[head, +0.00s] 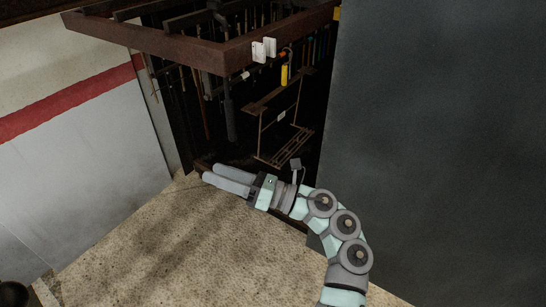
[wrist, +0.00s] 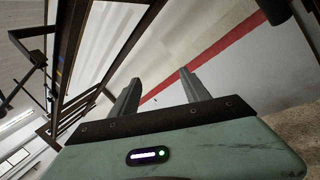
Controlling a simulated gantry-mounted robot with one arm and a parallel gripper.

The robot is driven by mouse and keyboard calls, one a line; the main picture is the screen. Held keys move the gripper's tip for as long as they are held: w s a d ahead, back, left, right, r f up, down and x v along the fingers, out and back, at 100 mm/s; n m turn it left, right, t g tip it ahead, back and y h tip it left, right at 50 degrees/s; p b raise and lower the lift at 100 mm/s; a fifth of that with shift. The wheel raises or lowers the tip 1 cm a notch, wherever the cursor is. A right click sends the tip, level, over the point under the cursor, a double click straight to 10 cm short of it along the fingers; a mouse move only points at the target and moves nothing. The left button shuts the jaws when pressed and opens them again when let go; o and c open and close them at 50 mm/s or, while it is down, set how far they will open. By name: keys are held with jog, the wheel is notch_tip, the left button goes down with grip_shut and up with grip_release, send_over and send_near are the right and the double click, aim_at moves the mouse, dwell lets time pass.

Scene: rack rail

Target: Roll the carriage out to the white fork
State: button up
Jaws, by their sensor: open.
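In the head view, a brown hanging frame with a slatted base, which looks like the carriage (head: 287,151), hangs inside the dark rack. Its top mounting on the rail is hard to make out. Two small white plates side by side on the front beam look like the white fork (head: 270,47). My gripper (head: 212,174) is open and empty, below and to the left of the carriage, with its fingers pointing left. I see no contact between them. In the wrist view the two grey fingers (wrist: 159,86) stand apart with nothing between them; I cannot make out the carriage there.
A rusty brown beam (head: 150,42) frames the rack top. Several dark tools (head: 228,110) and a yellow cylinder (head: 284,75) hang inside. A large dark grey panel (head: 440,130) closes off the right. A white wall with a red stripe (head: 70,100) stands left.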

jog(key=w+d+n+t+h+b, duration=0.1)
jog(key=w+d+t+h+b, duration=0.2)
jog(key=w+d, duration=0.3)
jog(key=n+t+h+b, duration=0.1)
jog(key=t+h+b, duration=0.1)
jog(key=b, duration=0.1)
send_near(234, 120)
jog(key=v, duration=0.3)
jog(key=shift+a+f, duration=0.1)
jog(key=shift+a, duration=0.15)
jog(key=p+x, duration=0.1)
jog(key=x, duration=0.9)
jog(key=shift+w+a+r, duration=0.2)
jog(key=shift+w, duration=0.05)
jog(key=shift+x, duration=1.5)
jog(key=shift+f, duration=0.1)
jog(key=shift+c, duration=0.5)
grip_shut()
